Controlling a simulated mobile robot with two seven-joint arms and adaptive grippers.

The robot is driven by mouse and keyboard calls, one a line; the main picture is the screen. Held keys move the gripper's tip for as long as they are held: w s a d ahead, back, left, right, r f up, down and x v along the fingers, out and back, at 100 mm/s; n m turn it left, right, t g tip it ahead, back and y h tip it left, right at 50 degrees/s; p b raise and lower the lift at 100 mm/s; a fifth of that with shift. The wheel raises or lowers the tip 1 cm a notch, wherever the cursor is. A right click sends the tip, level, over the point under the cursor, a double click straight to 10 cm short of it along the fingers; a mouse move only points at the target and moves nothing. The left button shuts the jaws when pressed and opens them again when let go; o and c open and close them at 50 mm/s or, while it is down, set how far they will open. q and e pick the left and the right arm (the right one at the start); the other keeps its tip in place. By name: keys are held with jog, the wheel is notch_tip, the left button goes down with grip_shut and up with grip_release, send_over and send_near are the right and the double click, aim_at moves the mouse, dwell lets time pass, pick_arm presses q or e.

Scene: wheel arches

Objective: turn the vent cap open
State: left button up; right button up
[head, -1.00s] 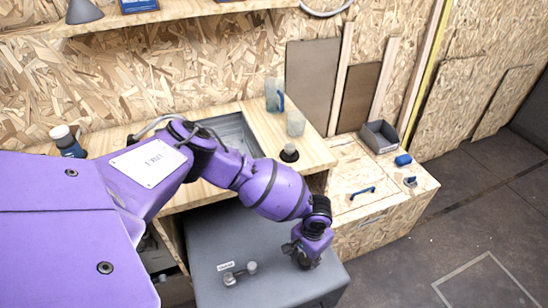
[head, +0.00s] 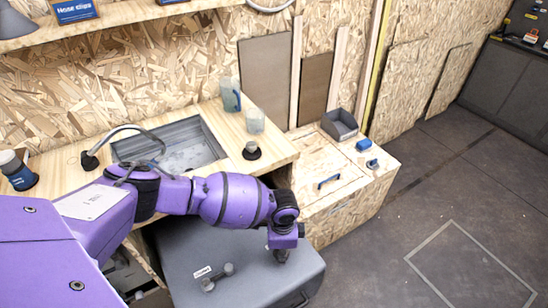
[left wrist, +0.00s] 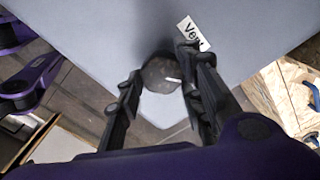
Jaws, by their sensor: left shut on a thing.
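The vent cap (left wrist: 162,76) is a dark round knob with a white mark on its face, on the grey box (head: 185,254). A white label (left wrist: 193,33) whose visible letters begin "Ve" lies beside it. My left gripper (left wrist: 160,66) is shut on the cap, one finger on each side. In the head view my left gripper (head: 281,255) points down at the right part of the box top and hides the cap. My right gripper is in neither view.
A small grey fitting (head: 218,278) with a white label stands on the box top, left of my gripper. A sink (head: 170,146) is set in the wooden counter behind. A chipboard chest (head: 340,185) with a blue handle stands to the right. Open floor (head: 400,255) lies at right.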

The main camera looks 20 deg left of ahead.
pick_arm(q)
jog(key=m, duration=0.3)
jog(key=shift+s+d+m, duration=0.1)
jog(key=shift+s+m, duration=0.05)
jog(key=shift+m, duration=0.15)
jog(key=shift+s+m, duration=0.1)
jog(key=shift+m, duration=1.4)
jog(key=shift+f, duration=0.1)
jog(key=o, duration=1.1)
jog(key=shift+b, duration=0.3)
jog(key=shift+a, duration=0.2)
jog(key=shift+r, duration=0.25)
notch_tip(320, 180, up, 12)
jog(key=shift+f, duration=0.1)
